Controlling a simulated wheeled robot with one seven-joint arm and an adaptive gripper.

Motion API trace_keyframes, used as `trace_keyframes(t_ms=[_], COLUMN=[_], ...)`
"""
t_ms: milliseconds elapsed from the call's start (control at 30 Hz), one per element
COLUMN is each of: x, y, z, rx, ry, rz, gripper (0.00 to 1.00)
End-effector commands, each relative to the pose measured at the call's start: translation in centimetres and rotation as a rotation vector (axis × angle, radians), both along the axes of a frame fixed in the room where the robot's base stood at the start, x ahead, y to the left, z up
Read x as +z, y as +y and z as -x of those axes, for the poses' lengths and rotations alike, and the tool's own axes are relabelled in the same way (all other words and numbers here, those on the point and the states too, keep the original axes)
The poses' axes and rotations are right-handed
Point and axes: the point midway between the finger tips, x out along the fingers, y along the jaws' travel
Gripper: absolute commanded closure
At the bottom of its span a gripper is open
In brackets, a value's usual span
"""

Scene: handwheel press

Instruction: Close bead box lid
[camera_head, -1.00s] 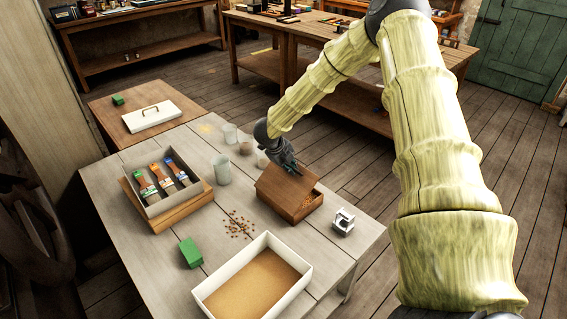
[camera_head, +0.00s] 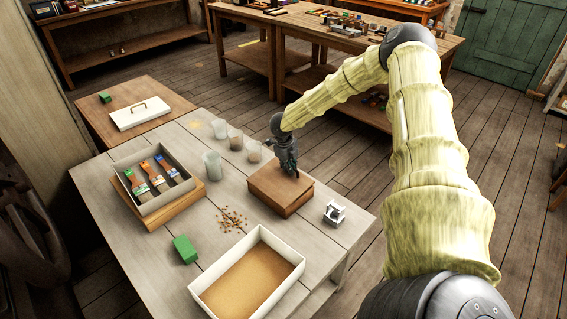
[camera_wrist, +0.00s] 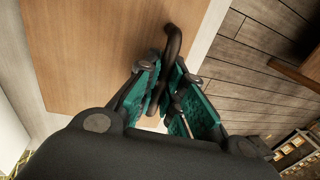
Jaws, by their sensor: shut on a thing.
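The bead box (camera_head: 285,205) is a brown wooden box on the grey plank table. Its lid (camera_head: 272,182) lies flat across the top, and the inside is hidden. In the wrist view the lid (camera_wrist: 90,45) fills the upper left, with a dark curved handle (camera_wrist: 173,42) near its edge. My gripper (camera_head: 290,170) points down at the lid's far right part. In the wrist view my gripper (camera_wrist: 168,85), with teal pads, is shut on the dark handle.
Loose beads (camera_head: 232,218) lie left of the box. Glass jars (camera_head: 213,166) stand behind it, a small white metal item (camera_head: 334,212) to its right. A white tray (camera_head: 296,262), a green block (camera_head: 185,249) and a brush tray (camera_head: 126,164) are also on the table.

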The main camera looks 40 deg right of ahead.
Motion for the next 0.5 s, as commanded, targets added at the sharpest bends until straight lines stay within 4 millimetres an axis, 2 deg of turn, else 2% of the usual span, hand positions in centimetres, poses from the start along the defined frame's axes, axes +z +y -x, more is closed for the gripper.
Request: trace_keyframes(t_ms=[200,500], x=[-1.4,-1.8], y=[-0.7,-0.9], z=[0.1,0.1], rx=[-0.006,-0.005], ry=[0.001,0.001], rz=[0.001,0.002], gripper=[1.00,1.00])
